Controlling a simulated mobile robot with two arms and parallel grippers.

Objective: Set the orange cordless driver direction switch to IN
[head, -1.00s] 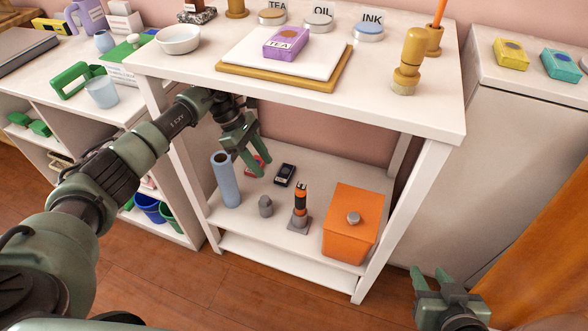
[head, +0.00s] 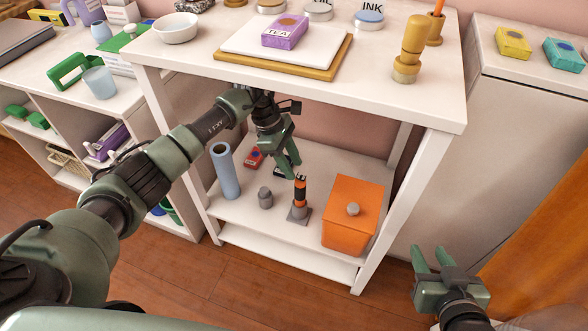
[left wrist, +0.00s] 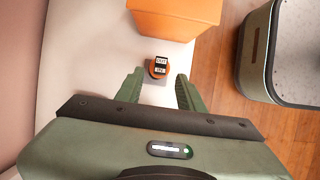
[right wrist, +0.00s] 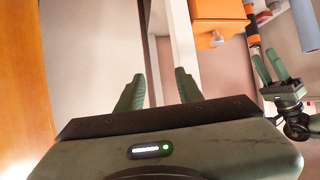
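The orange and black cordless driver (head: 300,192) stands upright in a grey base on the table's lower shelf. In the left wrist view the driver's top (left wrist: 158,68) shows a black and white label reading OUT and IN; which way the switch is set cannot be told. My left gripper (head: 290,170) is open and empty, just behind and above the driver. In the left wrist view its fingers (left wrist: 157,95) point toward the driver, which appears between and beyond the tips. My right gripper (head: 432,262) is open and empty, right of the table.
On the lower shelf (head: 262,232), an orange lidded box (head: 350,222) stands right of the driver. A grey knob-like object (head: 265,197) and a blue cylinder (head: 226,172) stand left. The tabletop (head: 385,95) overhangs my left gripper.

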